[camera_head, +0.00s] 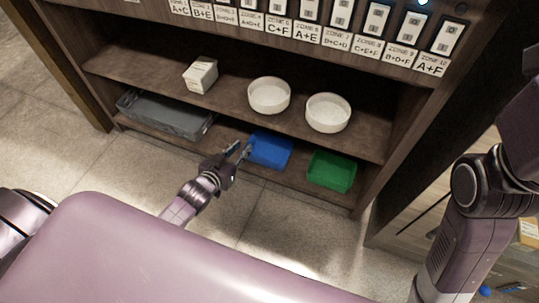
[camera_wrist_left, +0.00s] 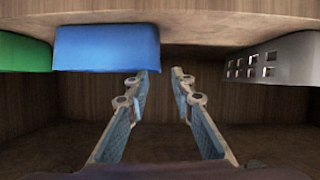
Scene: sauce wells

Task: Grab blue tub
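The blue tub (camera_head: 270,150) sits on the bottom shelf of the cabinet, between a grey crate and a green tub. It also shows in the left wrist view (camera_wrist_left: 106,48), at the upper left, in a picture that looks upside down. My left gripper (camera_head: 241,149) is at the left end of the blue tub, in front of the shelf. In the left wrist view its two fingers (camera_wrist_left: 160,95) are apart with nothing between them. One fingertip overlaps the tub's edge in the picture; I cannot tell whether they touch.
The grey crate (camera_head: 168,118) lies left of the blue tub and the green tub (camera_head: 331,171) lies right. The middle shelf (camera_head: 230,103) above holds a white box (camera_head: 200,76) and two white bowls (camera_head: 269,96). Tiled floor (camera_head: 110,165) in front is clear.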

